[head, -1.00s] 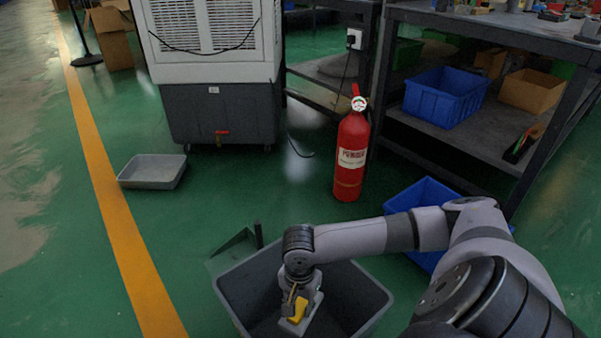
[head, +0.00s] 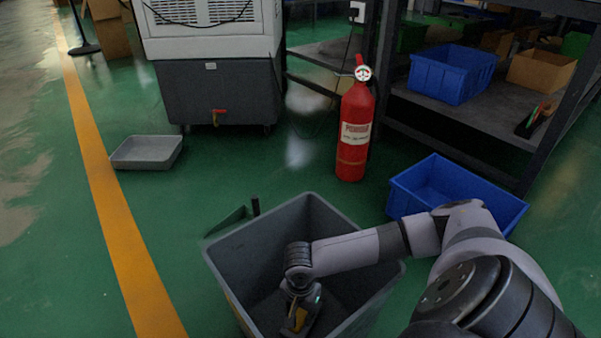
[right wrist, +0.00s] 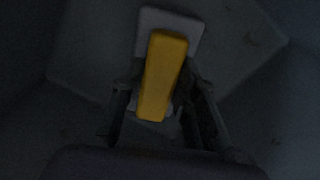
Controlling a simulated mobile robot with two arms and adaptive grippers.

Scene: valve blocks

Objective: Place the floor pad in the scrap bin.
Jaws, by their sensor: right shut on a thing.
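The floor pad (head: 300,319) is a yellow block on a light grey plate. It also shows in the right wrist view (right wrist: 164,70), between the fingers. My right gripper (head: 297,308) is shut on it and holds it down inside the large grey scrap bin (head: 248,248), below the rim. The right wrist view shows the fingers (right wrist: 160,97) on both sides of the yellow part, with dark bin surfaces around. Whether the plate touches the bin's bottom cannot be told. My left gripper is not in view.
A blue crate (head: 500,208) stands on the floor right of the bin, close to my right arm. A red fire extinguisher (head: 354,130) stands behind it. A shallow grey tray (head: 147,152) lies left. A workbench shelf (head: 470,110) is at the right.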

